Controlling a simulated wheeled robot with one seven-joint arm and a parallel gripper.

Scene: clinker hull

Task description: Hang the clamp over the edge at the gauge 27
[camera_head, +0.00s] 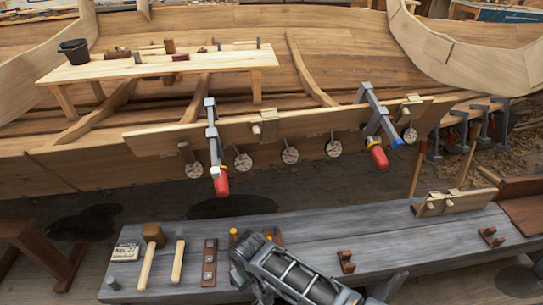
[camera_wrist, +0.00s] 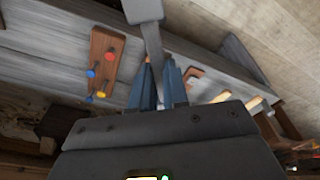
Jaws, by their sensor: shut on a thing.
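My gripper (camera_wrist: 164,70) is shut on a grey metal bar with a wider end (camera_wrist: 143,12), which looks like part of a clamp. In the head view my gripper is over the grey bench, and what it holds is hidden by my arm. Two grey clamps with red handles, one on the left (camera_head: 212,135) and one on the right (camera_head: 372,112), hang over the plank edge (camera_head: 310,121). Several round gauges (camera_head: 290,156) hang below that edge; their numbers are too small to read. A card reading No. 27 (camera_head: 126,252) stands on the bench.
The grey bench (camera_head: 400,247) carries two mallets, one of them on the left (camera_head: 151,240), a dark wooden block (camera_head: 209,262) and wooden hooks (camera_head: 346,262). A peg board (camera_wrist: 103,62) shows in the wrist view. More clamps (camera_head: 470,122) hang at right. Floor lies between bench and hull.

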